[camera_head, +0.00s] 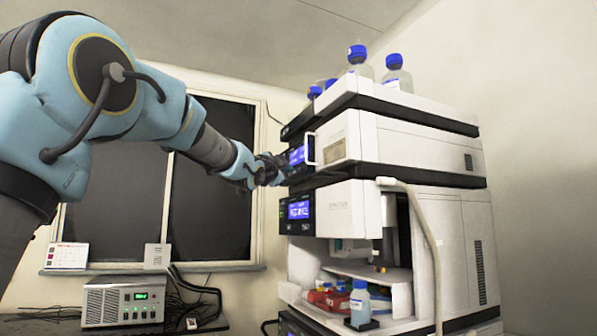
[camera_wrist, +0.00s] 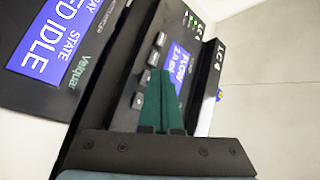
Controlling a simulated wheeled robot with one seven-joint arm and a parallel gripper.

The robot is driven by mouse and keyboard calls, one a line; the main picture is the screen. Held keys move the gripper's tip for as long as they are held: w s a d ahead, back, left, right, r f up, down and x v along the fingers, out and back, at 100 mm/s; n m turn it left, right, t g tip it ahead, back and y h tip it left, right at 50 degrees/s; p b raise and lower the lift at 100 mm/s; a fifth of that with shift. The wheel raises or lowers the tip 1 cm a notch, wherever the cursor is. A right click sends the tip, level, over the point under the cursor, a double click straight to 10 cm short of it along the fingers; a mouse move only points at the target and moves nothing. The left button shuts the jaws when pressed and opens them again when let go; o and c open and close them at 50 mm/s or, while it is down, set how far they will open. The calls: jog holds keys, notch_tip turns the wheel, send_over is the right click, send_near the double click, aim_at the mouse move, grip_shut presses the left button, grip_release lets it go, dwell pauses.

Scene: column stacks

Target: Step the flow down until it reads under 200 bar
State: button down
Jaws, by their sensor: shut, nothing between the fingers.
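The upper pump module has a blue flow screen (camera_wrist: 178,68), which also shows in the head view (camera_head: 298,155). In the wrist view it reads "FLOW" and about 2.0, partly covered by my fingers; I cannot read a bar value. A column of small grey buttons (camera_wrist: 153,58) runs beside the screen. My gripper (camera_wrist: 160,84) is shut, its dark green fingers together in front of this panel between buttons and screen. I cannot tell whether the tips touch it. In the head view my gripper (camera_head: 281,166) is at the panel's left side.
Below is a module with a state screen (camera_wrist: 52,38) showing "IDLE", also in the head view (camera_head: 298,210). Bottles with blue caps (camera_head: 397,73) stand on top of the stack. A hose (camera_head: 428,232) hangs down its front. A power box (camera_head: 123,301) sits at left.

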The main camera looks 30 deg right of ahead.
dwell(0.4)
jog(key=shift+d+b, duration=0.35)
jog(key=shift+d, duration=0.1)
jog(key=shift+s+d+b, duration=0.1)
jog(key=shift+d+b, duration=0.2)
jog(key=shift+d, duration=0.1)
dwell(0.6)
jog(key=shift+a, duration=0.85)
jog(key=a, duration=0.1)
jog(key=a+p, duration=0.1)
jog(key=a, duration=0.1)
jog(key=a+p, duration=0.1)
jog(key=a, duration=0.1)
jog(key=shift+w, duration=0.4)
dwell(0.6)
